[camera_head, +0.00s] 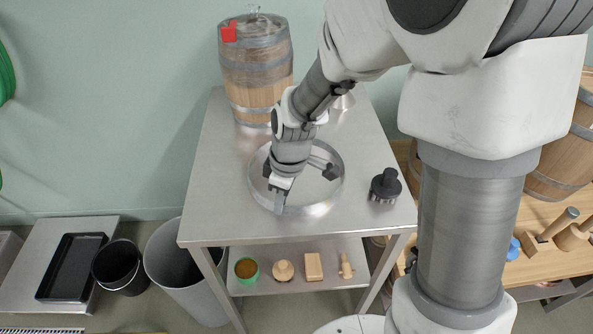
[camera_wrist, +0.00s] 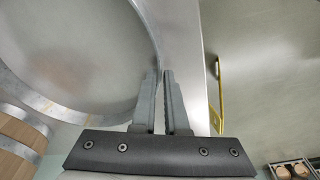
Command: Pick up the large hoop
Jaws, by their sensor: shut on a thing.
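The large hoop (camera_head: 322,206) is a wide, thin grey metal ring at the steel table's (camera_head: 222,205) middle. It looks flat on or very near the tabletop; I cannot tell if there is a gap under it. My gripper (camera_head: 279,202) points down at the hoop's front-left rim and is shut on it. In the wrist view the hoop (camera_wrist: 62,112) fills the left side, and its rim runs up to the narrow gap between the fingers of my gripper (camera_wrist: 160,80). My wrist hides part of the hoop's far side in the head view.
A wooden barrel (camera_head: 256,80) with a red tag stands at the table's back left. A black knobbed part (camera_head: 385,184) sits right of the hoop. Small items lie on the lower shelf (camera_head: 300,287). A grey bin (camera_head: 180,270) stands at left. The table's front left is clear.

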